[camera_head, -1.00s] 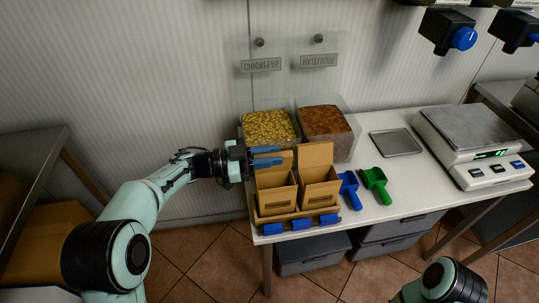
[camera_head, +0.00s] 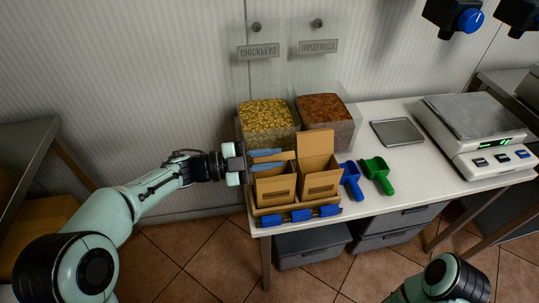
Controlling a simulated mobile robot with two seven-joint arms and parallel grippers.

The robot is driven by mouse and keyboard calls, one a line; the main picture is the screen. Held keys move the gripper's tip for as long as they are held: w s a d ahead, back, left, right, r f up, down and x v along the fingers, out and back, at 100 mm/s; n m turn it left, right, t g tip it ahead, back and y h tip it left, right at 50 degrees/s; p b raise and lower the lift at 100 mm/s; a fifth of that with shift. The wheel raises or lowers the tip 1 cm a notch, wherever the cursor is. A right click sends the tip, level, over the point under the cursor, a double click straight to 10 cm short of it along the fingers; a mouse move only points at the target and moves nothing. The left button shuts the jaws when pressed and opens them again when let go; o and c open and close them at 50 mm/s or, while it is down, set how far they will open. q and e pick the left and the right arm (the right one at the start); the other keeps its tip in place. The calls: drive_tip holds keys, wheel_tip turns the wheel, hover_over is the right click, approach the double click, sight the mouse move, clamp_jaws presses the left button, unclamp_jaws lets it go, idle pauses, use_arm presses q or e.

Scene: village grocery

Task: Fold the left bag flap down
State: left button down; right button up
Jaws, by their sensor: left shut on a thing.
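The left bag (camera_head: 273,190) is an open brown paper bag standing in a shallow cardboard holder at the table's front left. Its flap (camera_head: 288,156) is at the back of the opening, mostly hidden behind my gripper. My left gripper (camera_head: 267,160) comes in from the left, its blue fingers across the back of the left bag's opening, shut on that flap. The right bag (camera_head: 318,184) stands beside it with its flap (camera_head: 315,144) upright. My right arm shows at the bottom right; its gripper is out of view.
Bins of chickpeas (camera_head: 268,120) and a reddish-brown food (camera_head: 325,108) stand behind the bags. A blue scoop (camera_head: 350,183) and a green scoop (camera_head: 378,175) lie to the right. A metal tray (camera_head: 397,132) and a scale (camera_head: 475,140) are further right.

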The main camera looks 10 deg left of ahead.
use_arm(q)
drive_tip(key=shift+s+m, duration=0.15)
drive_tip(key=shift+m, duration=0.15)
use_arm(e)
drive_tip(key=shift+w+d+f, duration=0.15)
drive_tip(key=shift+w+f, duration=0.1)
drive_tip(key=shift+w, duration=0.1)
use_arm(q)
drive_tip(key=c, duration=1.1)
unclamp_jaws()
drive_tip(key=p+v, duration=0.1)
drive_tip(key=v, duration=1.2)
drive_tip(key=shift+s+a, duration=0.1)
drive_tip(key=shift+a, duration=0.05)
use_arm(e)
drive_tip(key=shift+s+a+r, duration=0.25)
drive_tip(key=shift+s+r, duration=0.15)
drive_tip(key=shift+s, duration=0.1)
drive_tip(key=shift+s+a+r, duration=0.2)
drive_tip(key=shift+s+r, duration=0.15)
drive_tip(key=shift+s, duration=0.1)
